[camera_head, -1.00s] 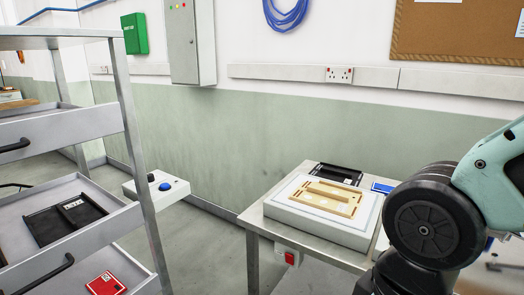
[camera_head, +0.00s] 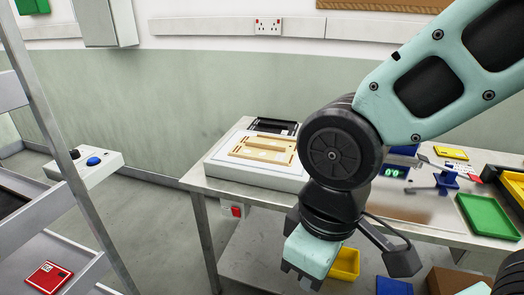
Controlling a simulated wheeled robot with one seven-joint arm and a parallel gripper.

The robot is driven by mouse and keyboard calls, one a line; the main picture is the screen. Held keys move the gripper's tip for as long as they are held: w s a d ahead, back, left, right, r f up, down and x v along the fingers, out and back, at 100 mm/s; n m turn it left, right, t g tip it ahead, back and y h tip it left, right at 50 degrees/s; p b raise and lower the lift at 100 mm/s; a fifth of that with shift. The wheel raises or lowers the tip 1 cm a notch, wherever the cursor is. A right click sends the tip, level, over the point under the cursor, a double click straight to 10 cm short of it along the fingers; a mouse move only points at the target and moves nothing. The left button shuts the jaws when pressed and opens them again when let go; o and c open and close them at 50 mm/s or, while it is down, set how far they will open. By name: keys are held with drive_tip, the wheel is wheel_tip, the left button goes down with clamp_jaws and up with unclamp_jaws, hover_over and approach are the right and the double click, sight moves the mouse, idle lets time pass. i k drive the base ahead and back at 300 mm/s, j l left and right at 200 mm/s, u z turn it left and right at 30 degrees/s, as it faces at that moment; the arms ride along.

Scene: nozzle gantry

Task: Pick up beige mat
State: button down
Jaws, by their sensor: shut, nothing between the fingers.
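A flat beige piece (camera_head: 262,149) with light openings and raised bars lies on a white block at the left end of the metal table. I cannot tell whether it is a mat or a frame. My gripper (camera_head: 299,281) hangs low in front of the table, to the right of and below the beige piece in the picture. It points down, is shut and empty, and is apart from the beige piece. My arm covers part of the table's middle.
The white block (camera_head: 240,173) and a black tray (camera_head: 275,125) share the table (camera_head: 325,203). A blue device (camera_head: 440,178) and green tray (camera_head: 488,214) stand right. Yellow (camera_head: 345,264) and blue bins lie below. A shelf rack with a red item (camera_head: 48,276) stands left.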

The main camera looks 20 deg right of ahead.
sight(279, 151)
drive_tip(key=i+j+z, duration=0.4)
drive_tip(key=i+j, duration=0.9)
drive_tip(key=i, duration=0.05)
